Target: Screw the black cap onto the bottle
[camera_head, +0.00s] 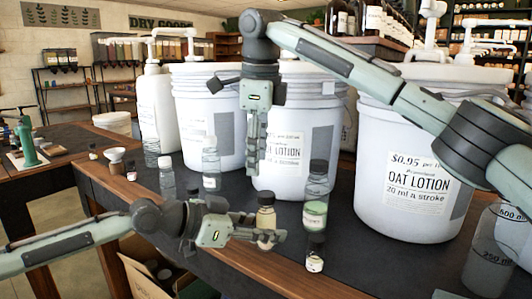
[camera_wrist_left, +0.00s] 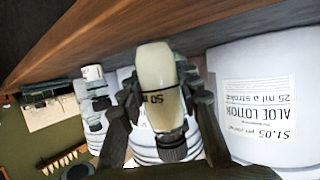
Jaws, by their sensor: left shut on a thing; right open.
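My left gripper (camera_head: 266,236) is shut around a small bottle (camera_head: 266,217) of cream-coloured liquid, held upright near the table's front edge. In the left wrist view the bottle (camera_wrist_left: 157,75) appears upside down, between the fingers. A black cap (camera_head: 266,199) sits at its top end and also shows in the left wrist view (camera_wrist_left: 172,147). I cannot tell whether it is screwed tight. My right gripper (camera_head: 254,165) is open, pointing down above and behind the bottle, apart from it. Its fingers are seen nearly edge-on.
Large white pump buckets (camera_head: 407,165) line the back of the dark table. A clear bottle (camera_head: 211,162) stands left of the held bottle.

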